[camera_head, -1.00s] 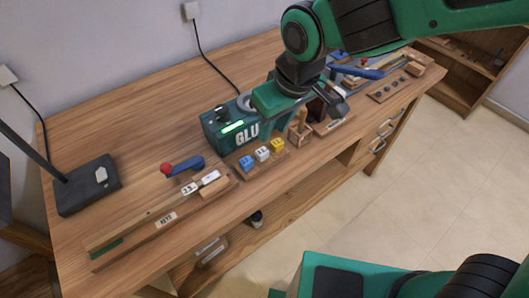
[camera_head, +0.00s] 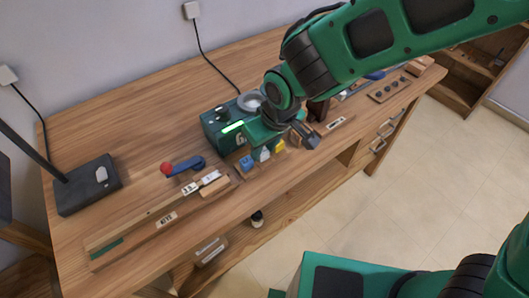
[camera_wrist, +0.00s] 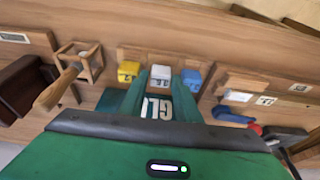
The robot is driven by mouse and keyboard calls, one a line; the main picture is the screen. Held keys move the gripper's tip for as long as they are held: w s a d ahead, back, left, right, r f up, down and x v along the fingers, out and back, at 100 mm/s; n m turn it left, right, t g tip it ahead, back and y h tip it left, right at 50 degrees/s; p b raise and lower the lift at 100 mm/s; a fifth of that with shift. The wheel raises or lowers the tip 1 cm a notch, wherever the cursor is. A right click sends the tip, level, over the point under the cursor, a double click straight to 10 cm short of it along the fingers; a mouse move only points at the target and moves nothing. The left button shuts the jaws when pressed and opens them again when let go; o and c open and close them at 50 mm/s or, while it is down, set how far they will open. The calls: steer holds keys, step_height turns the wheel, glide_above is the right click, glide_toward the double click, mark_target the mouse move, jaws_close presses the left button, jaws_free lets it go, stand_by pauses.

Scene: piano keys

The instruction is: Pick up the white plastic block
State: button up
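The white block (camera_wrist: 161,73) stands in a row on a wooden holder, between a yellow block (camera_wrist: 128,71) and a blue block (camera_wrist: 191,78). In the head view the white block (camera_head: 265,155) is partly hidden by my gripper (camera_head: 262,146), which is low over the row. The blue block (camera_head: 246,162) and the yellow block (camera_head: 279,146) show to either side. In the wrist view my gripper's green fingers (camera_wrist: 159,92) look spread, with a gap between them and the white block ahead. Whether they touch the block is not clear.
A green glue machine (camera_head: 220,126) stands right behind the row. A red-knobbed blue lever (camera_head: 187,166) and a rail with white pieces (camera_head: 150,212) lie left. A wooden frame (camera_wrist: 84,62) stands beside the yellow block. The wooden table (camera_head: 120,140) is clear behind the lever.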

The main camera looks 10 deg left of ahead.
steer(key=shift+f, duration=0.1)
steer(key=shift+c, duration=0.3)
steer(key=c, duration=0.6)
